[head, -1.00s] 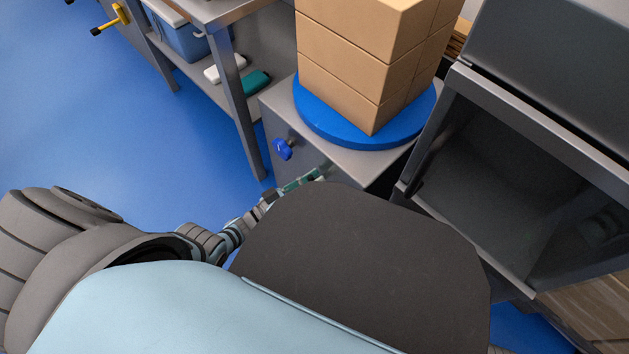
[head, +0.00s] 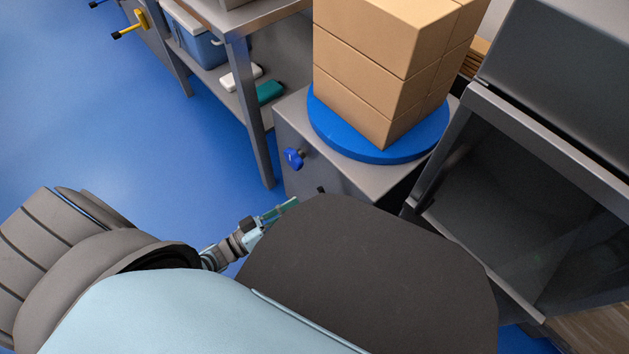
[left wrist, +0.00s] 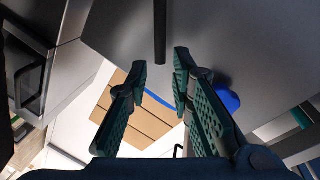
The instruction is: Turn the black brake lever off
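The black brake lever (left wrist: 160,30) shows in the left wrist view as a thin dark rod against the grey cabinet front. In the head view a small dark tip (head: 321,190) on the cabinet front appears to be its end; the rest is hidden behind my own dark body part. My left gripper (left wrist: 160,58) is open, with its green fingers on either side of the line of the rod. The rod's end lies near the fingertips, with no visible grip on it. In the head view the left gripper (head: 288,207) is just left of the dark tip. My right gripper is not in view.
The grey cabinet (head: 290,120) carries a blue turntable (head: 350,150) with stacked cardboard boxes (head: 385,60). A blue knob (head: 294,157) sticks out of its front. A metal table (head: 252,120) stands left, an open dark metal unit (head: 510,190) right. Blue floor at left is clear.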

